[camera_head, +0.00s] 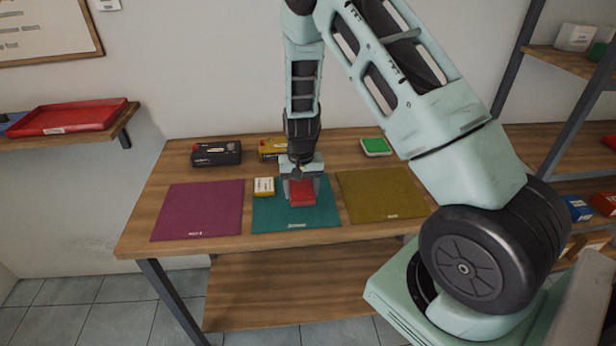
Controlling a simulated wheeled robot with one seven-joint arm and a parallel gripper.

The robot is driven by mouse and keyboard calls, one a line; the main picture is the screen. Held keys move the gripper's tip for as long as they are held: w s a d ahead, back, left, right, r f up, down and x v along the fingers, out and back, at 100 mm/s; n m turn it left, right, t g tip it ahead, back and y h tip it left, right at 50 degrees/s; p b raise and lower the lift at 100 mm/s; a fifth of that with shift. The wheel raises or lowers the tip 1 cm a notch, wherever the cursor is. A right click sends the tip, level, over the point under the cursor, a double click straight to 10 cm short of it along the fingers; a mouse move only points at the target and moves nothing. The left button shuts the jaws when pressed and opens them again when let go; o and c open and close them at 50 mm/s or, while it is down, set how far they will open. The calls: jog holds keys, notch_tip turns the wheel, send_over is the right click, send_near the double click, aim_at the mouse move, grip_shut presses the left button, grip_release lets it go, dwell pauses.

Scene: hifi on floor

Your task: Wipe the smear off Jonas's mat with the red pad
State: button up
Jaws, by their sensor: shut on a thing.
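The red pad (302,196) is held in my gripper (301,192), low over the teal mat. My gripper is shut on it and points straight down. I cannot tell whether the pad touches the mat. The teal mat (265,219) lies in the middle of the table's front row and bears a small name label (297,226) at its front edge, which seems to read Jonas. No smear shows on the visible part of the mat. The area under and behind the pad and gripper is hidden.
A small yellow-and-white box (264,187) sits at the teal mat's back left. A purple mat (198,210) lies left, an olive mat (383,196) right. Behind are a black box (216,153), a yellow box (271,149) and a green pad (375,146).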

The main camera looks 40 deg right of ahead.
jog(key=shift+r+p, duration=0.7)
jog(key=shift+r, duration=0.65)
